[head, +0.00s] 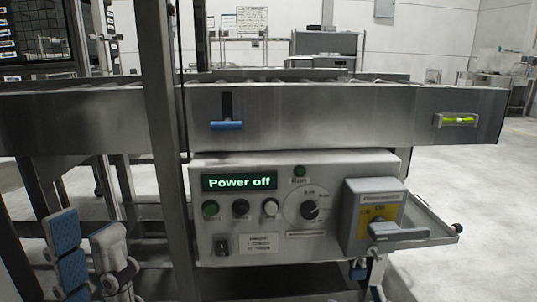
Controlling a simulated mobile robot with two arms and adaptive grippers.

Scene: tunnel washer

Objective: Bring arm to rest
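My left gripper (85,222) is at the lower left, in front of and to the left of the control box. Its two fingers point up and stand apart with nothing visible between them. One blue textured pad faces the camera. The rest of my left arm is below the picture edge. I cannot make out my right gripper. The control box (225,245) has a lit display (239,182) reading "Power off", round buttons, a dial (308,210) and a grey switch box with a lever handle (399,233).
A long metal conveyor (330,115) crosses above the box, with a blue slider handle (227,126) and a yellow-green level (457,120). A metal post (165,150) stands between my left gripper and the box. Open floor (480,210) lies at the right.

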